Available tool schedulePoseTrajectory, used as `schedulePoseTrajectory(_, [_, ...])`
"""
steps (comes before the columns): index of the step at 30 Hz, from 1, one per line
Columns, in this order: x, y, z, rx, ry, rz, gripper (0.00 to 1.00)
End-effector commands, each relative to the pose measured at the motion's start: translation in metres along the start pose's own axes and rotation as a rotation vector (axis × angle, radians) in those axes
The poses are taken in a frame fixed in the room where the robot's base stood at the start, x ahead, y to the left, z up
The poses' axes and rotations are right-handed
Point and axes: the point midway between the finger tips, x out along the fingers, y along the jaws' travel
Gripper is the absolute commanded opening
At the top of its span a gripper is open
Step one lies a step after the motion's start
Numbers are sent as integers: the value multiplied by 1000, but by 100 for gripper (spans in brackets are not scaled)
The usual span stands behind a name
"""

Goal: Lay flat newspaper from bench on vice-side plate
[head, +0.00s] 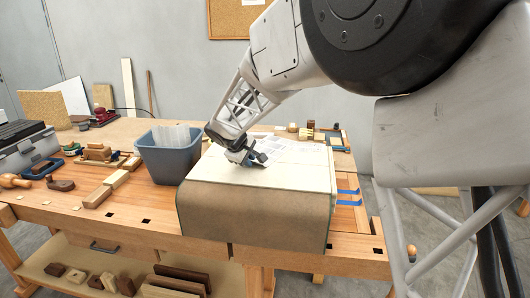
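A printed newspaper sheet (300,151) lies flat on the bench, partly behind my gripper. My gripper (252,160) points down over the near left end of the sheet. Whether its fingers touch the paper, and whether they are open or shut, is too small to tell. In front of it a pale flat sheet (275,179) lies on the bench top. A brown panel (255,215) hangs from its front over the bench's front edge. I cannot tell which surface is the vice-side plate.
The wooden bench (150,222) carries a blue-grey bin (167,163) with pale sheets, left of my gripper. Wood blocks (105,190), hand tools and a grey toolbox (25,150) fill the left side. Blue strips (348,197) lie at right. Small blocks (307,133) stand behind the newspaper.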

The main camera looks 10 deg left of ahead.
Motion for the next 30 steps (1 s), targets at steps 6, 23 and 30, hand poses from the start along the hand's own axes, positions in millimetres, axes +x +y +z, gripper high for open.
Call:
schedulePoseTrajectory(6, [0,0,0,0,0,0,15])
schedulePoseTrajectory(23, [0,0,0,0,0,0,0])
schedulePoseTrajectory(30, [0,0,0,0,0,0,0])
